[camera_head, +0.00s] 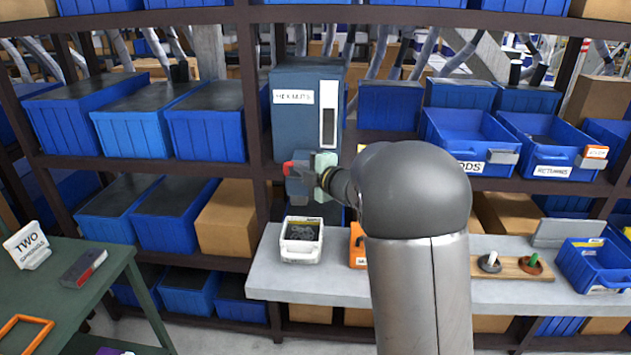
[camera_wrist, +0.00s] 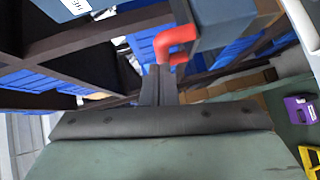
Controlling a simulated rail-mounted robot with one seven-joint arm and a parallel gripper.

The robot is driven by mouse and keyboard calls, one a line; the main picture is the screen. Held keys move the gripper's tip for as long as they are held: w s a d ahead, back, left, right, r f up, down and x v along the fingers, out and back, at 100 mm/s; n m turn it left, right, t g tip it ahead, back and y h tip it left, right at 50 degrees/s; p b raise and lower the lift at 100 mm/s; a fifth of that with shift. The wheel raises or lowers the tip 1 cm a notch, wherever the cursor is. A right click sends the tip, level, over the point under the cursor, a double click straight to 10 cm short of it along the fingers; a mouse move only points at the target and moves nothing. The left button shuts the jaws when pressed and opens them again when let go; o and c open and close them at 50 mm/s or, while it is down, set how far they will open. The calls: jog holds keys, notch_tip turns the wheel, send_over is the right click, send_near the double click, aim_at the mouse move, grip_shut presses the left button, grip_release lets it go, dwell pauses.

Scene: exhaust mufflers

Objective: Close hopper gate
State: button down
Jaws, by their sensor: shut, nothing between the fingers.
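The hopper (camera_head: 294,125) is a tall blue-grey box with a white label and a pale window, mounted at the shelf rack. Its red gate handle (camera_head: 288,168) shows at the lower left of the hopper; in the wrist view the bent red handle (camera_wrist: 176,42) stands at the side of the blue-grey hopper body (camera_wrist: 220,22). My gripper (camera_head: 302,172) is at the hopper's lower end, beside the handle. In the wrist view its dark fingers (camera_wrist: 158,75) are together and empty, close to the handle; whether they touch it I cannot tell. The gate plate itself is hidden.
A white bin (camera_head: 301,241) with dark contents stands on the grey counter (camera_head: 268,268) below the hopper. An orange item (camera_head: 357,245) is beside it, partly behind my arm. Blue bins (camera_head: 205,133) fill the shelves. A green table (camera_head: 110,290) is at left.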

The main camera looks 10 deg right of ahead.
jog(key=s+a+b+v, duration=0.1)
jog(key=a+b+v, duration=0.15)
jog(key=v, duration=0.95)
jog(key=s+d+f+m+g+h, duration=0.4)
jog(key=s+d+f+m+h, duration=0.2)
jog(key=s+f+m+h, duration=0.6)
jog(key=s+a+f+m+g+y, duration=0.2)
jog(key=s+a+m+g, duration=0.1)
jog(key=s, duration=0.7)
jog(key=s+a+f+m+g+y, duration=0.2)
jog(key=s+m+g, duration=0.4)
jog(key=s, duration=0.4)
jog(key=shift+s+a+f+m+g+y, duration=0.3)
jog(key=shift+s+a+f+g, duration=0.15)
jog(key=shift+a+f, duration=0.45)
